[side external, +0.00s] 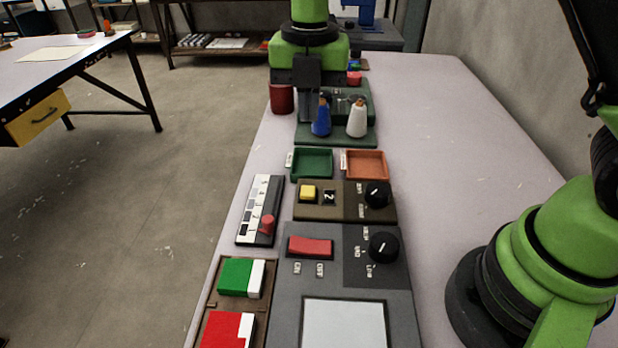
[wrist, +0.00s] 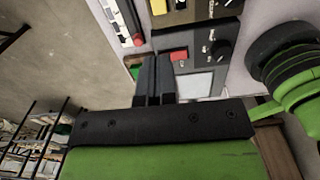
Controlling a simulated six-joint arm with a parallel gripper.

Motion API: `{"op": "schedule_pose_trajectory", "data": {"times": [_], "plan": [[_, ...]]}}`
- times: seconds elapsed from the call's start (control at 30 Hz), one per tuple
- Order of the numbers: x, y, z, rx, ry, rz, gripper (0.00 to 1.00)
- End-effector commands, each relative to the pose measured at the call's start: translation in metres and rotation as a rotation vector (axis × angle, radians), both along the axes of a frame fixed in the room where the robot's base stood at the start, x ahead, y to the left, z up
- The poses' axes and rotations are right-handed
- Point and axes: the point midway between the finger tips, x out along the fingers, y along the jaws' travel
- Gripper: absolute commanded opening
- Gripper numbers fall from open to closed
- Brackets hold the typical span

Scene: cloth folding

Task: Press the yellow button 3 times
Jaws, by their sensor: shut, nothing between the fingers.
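In the wrist view the yellow button (wrist: 158,7) shows at the top edge. My gripper (side external: 309,118) is in the upper middle of the side view, above the button in the picture and apart from it. Its dark fingers (wrist: 155,58) are shut and empty in the wrist view, pointing toward the panels. Their height above the table is hard to tell.
A grey panel with a red switch (side external: 310,246) and black knob (side external: 383,246) lies nearer the camera. A slider strip (side external: 259,210) is left.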

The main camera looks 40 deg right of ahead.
Motion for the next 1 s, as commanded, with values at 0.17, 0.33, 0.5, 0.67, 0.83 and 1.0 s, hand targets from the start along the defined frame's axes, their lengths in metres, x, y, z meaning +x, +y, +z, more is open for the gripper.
{"op": "schedule_pose_trajectory", "data": {"times": [0.17,0.33,0.5,0.67,0.83,1.0], "plan": [[0.001,0.001,-0.003,-0.003,0.006,0.025,0.0],[0.001,0.001,-0.002,-0.002,0.005,0.023,0.0],[0.0,0.0,-0.011,-0.003,0.007,0.023,0.0],[0.0,0.0,-0.037,-0.003,0.011,0.023,0.0],[-0.001,0.0,-0.075,-0.003,0.012,0.021,0.0],[0.0,0.0,-0.109,-0.003,0.01,0.021,0.0]]}}
